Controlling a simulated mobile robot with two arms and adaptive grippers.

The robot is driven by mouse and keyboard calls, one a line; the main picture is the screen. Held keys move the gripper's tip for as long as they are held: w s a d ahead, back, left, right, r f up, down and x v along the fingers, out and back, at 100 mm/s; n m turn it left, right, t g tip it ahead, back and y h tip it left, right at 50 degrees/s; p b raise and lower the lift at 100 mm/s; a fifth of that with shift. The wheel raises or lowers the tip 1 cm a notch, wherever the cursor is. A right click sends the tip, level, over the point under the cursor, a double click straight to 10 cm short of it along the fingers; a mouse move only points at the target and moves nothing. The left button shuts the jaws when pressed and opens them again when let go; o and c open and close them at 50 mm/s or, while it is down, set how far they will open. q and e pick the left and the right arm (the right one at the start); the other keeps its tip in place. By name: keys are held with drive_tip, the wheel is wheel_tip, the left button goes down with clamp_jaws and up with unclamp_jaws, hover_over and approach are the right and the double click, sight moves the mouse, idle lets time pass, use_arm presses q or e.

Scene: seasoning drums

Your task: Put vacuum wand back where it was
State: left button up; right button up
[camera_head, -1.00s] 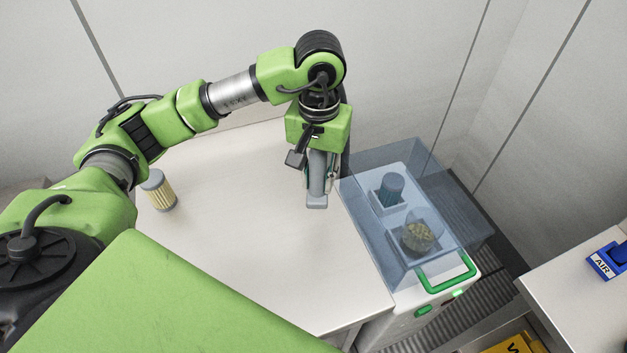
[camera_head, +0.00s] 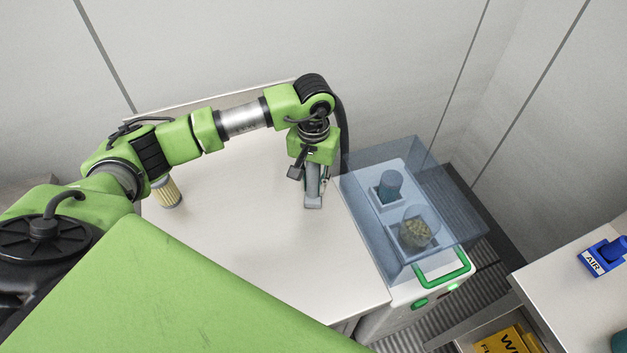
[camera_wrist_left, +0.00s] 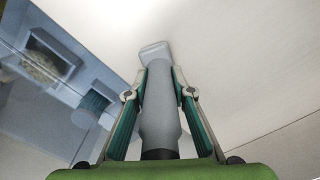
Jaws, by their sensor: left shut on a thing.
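The vacuum wand (camera_head: 313,196) is a grey tube with a flat, wider nozzle end. My left gripper (camera_head: 312,172) is shut on it, over the white table beside the clear box. In the left wrist view the wand (camera_wrist_left: 158,105) runs between the two fingers of the left gripper (camera_wrist_left: 160,90), its nozzle pointing away from the palm. A black hose hangs down behind the wrist in the head view. I cannot tell whether the nozzle touches the table. My right gripper is not in view.
A blue-tinted clear box (camera_head: 445,205) on a white unit right of the wand holds a dark green cylinder (camera_head: 390,184) and a cup of granules (camera_head: 416,232). A green handle (camera_head: 443,270) is at its front. A ribbed canister (camera_head: 167,192) stands left. The table's middle is clear.

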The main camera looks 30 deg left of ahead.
use_arm(q)
drive_tip(key=shift+f+b, duration=0.15)
drive_tip(key=shift+b, duration=0.15)
drive_tip(key=o, duration=1.1)
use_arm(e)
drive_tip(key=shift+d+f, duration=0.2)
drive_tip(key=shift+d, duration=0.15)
use_arm(q)
drive_tip(key=shift+r+p, duration=0.2)
drive_tip(key=shift+p, duration=0.1)
wheel_tip(320, 180, up, 12)
drive_tip(key=b, duration=0.2)
drive_tip(key=shift+b, duration=0.4)
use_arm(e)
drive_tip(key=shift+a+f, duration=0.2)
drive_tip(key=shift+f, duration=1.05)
use_arm(q)
drive_tip(key=shift+s+f, duration=0.1)
